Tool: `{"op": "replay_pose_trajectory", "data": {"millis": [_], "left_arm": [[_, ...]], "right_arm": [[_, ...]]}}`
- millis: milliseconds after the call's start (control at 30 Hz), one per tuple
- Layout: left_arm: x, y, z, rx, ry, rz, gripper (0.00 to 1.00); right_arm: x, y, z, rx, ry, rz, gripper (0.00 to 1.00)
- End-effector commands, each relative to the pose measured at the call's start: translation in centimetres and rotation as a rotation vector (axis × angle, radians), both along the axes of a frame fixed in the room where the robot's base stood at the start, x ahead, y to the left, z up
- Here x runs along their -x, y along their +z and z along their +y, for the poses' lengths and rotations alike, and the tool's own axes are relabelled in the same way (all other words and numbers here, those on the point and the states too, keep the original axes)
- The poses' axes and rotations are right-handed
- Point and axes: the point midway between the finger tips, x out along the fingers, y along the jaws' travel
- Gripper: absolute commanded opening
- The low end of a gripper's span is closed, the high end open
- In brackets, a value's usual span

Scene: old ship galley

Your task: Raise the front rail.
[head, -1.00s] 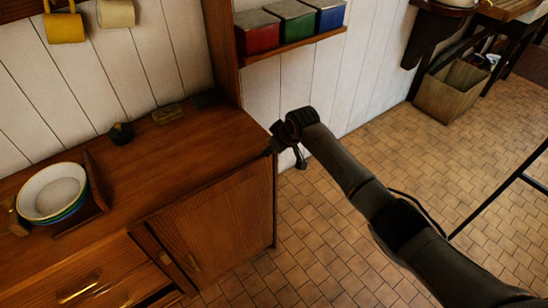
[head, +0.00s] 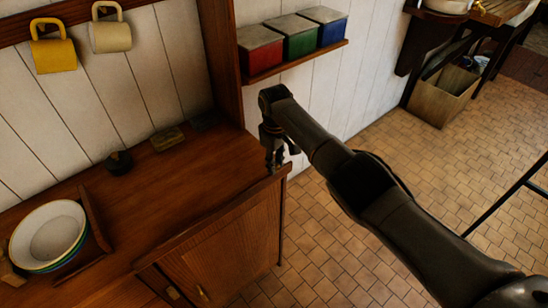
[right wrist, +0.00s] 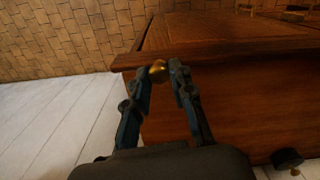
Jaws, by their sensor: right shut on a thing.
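The front rail (head: 220,211) is a dark wooden strip along the front edge of the brown counter (head: 185,180). It appears to stand slightly proud of the top in the head view. The rail also shows in the right wrist view (right wrist: 235,50). My right gripper (head: 272,168) is at the rail's far right end, pointing down. In the right wrist view its fingers are shut on a small brass knob (right wrist: 157,69) at that end. The fingers partly cover the knob. My left gripper is not in view.
A plate rack with stacked bowls (head: 48,235) stands at the left of the counter. A black round object (head: 118,162) and a small block (head: 167,138) lie near the wall. Red, green and blue canisters (head: 300,37) sit on a shelf above. The counter's middle is clear.

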Motion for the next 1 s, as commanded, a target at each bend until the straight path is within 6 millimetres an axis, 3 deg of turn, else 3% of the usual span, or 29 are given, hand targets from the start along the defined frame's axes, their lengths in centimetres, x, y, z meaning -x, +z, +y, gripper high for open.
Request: {"op": "replay_pose_trajectory", "data": {"millis": [367, 400, 500, 833, 1000], "left_arm": [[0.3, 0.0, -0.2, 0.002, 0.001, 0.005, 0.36], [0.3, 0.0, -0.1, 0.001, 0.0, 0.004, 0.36], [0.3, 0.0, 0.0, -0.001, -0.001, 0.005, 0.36], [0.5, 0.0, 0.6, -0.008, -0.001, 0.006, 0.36], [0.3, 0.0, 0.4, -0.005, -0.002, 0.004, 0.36]], "right_arm": [[0.2, -0.2, 0.0, 0.005, 0.001, 0.007, 0.0], [0.2, -0.2, 0.0, 0.005, 0.001, 0.007, 0.27], [0.2, -0.2, 0.0, 0.004, 0.0, 0.006, 0.47], [0.1, 0.1, 0.0, 0.003, 0.0, 0.004, 0.47], [-0.1, 2.1, 0.0, 0.002, 0.002, 0.001, 0.47]]}}
